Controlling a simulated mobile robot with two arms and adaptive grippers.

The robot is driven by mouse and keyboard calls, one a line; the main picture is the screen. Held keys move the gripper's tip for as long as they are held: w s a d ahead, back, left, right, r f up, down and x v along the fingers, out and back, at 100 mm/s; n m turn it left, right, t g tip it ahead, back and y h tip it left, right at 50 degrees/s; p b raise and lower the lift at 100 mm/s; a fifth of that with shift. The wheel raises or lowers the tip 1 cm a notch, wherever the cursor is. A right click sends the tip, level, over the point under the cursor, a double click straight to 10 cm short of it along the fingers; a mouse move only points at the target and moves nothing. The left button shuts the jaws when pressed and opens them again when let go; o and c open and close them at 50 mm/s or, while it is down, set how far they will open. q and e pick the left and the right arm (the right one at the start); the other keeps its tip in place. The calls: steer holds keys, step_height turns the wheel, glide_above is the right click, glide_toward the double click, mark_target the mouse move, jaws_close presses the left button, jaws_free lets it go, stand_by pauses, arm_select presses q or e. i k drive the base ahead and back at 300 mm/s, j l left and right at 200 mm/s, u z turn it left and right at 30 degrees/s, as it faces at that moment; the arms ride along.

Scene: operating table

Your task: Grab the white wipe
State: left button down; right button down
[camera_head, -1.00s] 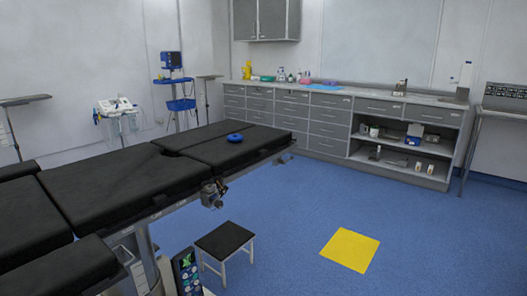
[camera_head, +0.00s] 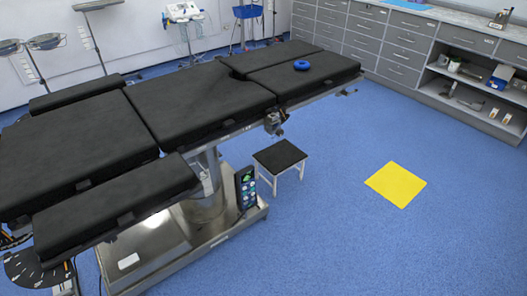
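I cannot make out a white wipe for certain in the head view. A small white patch (camera_head: 128,261) lies on the metal base of the operating table, and I cannot tell whether it is a wipe or a label. Neither of my grippers can be seen in the head view.
The black padded operating table (camera_head: 185,100) fills the left and middle, with a blue ring (camera_head: 301,65) on it. A black-topped stool (camera_head: 280,155) stands beside it. A yellow square (camera_head: 396,184) lies on open blue floor. Grey cabinets (camera_head: 401,52) line the back right.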

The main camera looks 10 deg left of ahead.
mark_target(133, 259)
steer(key=u, duration=1.9)
steer(key=i+j, duration=0.1)
steer(key=j, duration=0.25)
steer(key=i+j+u, duration=0.15)
steer(key=j, duration=0.2)
